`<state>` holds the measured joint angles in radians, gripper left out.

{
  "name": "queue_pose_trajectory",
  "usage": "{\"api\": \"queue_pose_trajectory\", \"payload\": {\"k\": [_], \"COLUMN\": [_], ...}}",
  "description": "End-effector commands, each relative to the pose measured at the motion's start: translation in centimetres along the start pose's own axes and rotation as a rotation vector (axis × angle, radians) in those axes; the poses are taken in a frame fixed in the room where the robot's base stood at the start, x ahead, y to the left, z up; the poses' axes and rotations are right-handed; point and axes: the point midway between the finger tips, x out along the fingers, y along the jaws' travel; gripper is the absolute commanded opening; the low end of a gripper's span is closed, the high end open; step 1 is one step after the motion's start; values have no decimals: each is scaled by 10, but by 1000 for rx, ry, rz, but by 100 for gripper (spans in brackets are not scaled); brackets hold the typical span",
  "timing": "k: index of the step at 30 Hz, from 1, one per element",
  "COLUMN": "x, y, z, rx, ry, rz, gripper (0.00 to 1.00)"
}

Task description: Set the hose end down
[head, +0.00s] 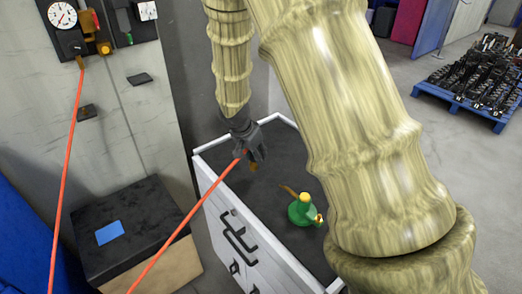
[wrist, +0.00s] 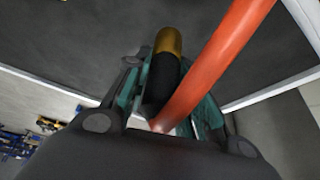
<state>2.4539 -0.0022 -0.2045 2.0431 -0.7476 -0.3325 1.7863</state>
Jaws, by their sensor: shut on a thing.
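My gripper (head: 253,158) is shut on the hose end (wrist: 168,42), which has a brass tip and a dark collar. The wrist view shows the collar between the gripper's fingers (wrist: 160,105), with the orange hose (wrist: 208,70) running off to the upper right. In the head view the gripper hangs over the far part of the dark top of the white cabinet (head: 279,185). The brass tip points down; I cannot tell whether it touches the surface. The orange hose (head: 190,216) slopes down to the left from the gripper, across the cabinet's edge.
A raised white rim edges the top. A wall panel with a gauge (head: 62,15) and another hose run is at upper left. A dark-topped box (head: 135,215) stands left of the cabinet.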

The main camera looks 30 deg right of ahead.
Motion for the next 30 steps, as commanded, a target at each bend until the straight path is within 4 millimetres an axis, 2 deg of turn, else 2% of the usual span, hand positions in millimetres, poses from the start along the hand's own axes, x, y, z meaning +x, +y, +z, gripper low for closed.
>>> {"api": "queue_pose_trajectory", "payload": {"k": [6, 12, 17, 25, 30], "x": [13, 21, 28, 50, 54], "y": [-14, -20, -20, -20, -21], "z": [-29, -41, -40, -30, -28], "rx": [1, 0, -3, -3, -1], "ry": [-2, -1, 0, -1, -1], "rz": [0, 0, 2, 1, -1], "gripper": [0, 0, 0, 0, 0]}}
